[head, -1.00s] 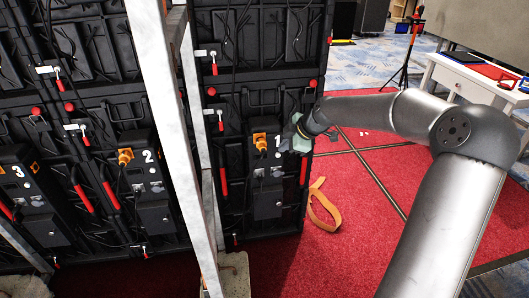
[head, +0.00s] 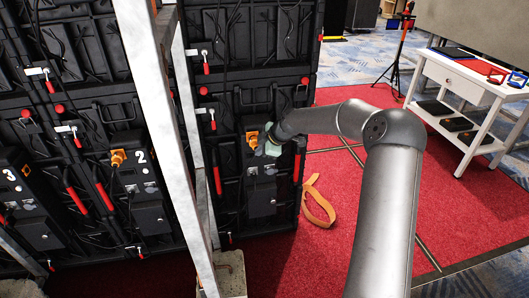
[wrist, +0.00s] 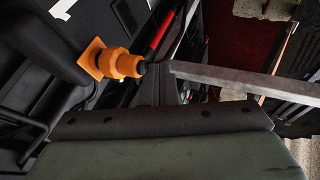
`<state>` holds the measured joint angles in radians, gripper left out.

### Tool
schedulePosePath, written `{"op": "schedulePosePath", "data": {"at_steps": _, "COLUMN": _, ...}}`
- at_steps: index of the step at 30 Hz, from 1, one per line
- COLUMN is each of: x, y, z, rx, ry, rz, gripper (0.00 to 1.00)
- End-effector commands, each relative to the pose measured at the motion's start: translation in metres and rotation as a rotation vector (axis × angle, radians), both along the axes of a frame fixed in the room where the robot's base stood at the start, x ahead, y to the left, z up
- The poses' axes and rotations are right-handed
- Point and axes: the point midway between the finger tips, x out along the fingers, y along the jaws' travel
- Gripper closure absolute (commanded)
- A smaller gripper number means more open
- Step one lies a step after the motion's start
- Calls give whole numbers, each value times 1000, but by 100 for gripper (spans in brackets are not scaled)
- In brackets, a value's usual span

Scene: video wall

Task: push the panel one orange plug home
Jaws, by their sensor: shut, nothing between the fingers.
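The orange plug of panel one (head: 252,138) sits at its orange socket on the black panel, beside a white number hidden behind my gripper. In the wrist view the plug (wrist: 122,65) is at upper left, its square orange flange against the panel side and a black cable end pointing right. Whether it is fully seated I cannot tell. My gripper (head: 264,149) is shut and empty, just right of the plug in the head view. In the wrist view its dark front edge (wrist: 160,120) lies below the plug, with a visible gap between them.
Panel two's orange plug (head: 118,158) is further left. A pale metal post (head: 172,130) stands between the panels, its foot on a block (head: 232,275). Red handles stick out around panel one. An orange strap (head: 318,203) lies on the red carpet. A white table (head: 470,90) stands right.

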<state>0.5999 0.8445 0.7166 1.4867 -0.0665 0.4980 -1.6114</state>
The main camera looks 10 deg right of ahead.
Motion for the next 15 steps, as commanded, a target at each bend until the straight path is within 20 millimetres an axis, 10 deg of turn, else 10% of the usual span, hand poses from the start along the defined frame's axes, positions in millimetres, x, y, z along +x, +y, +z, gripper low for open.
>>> {"op": "schedulePosePath", "data": {"at_steps": 15, "x": 10, "y": 0, "z": -1, "rx": 0, "ry": 0, "rz": 0, "gripper": 100}}
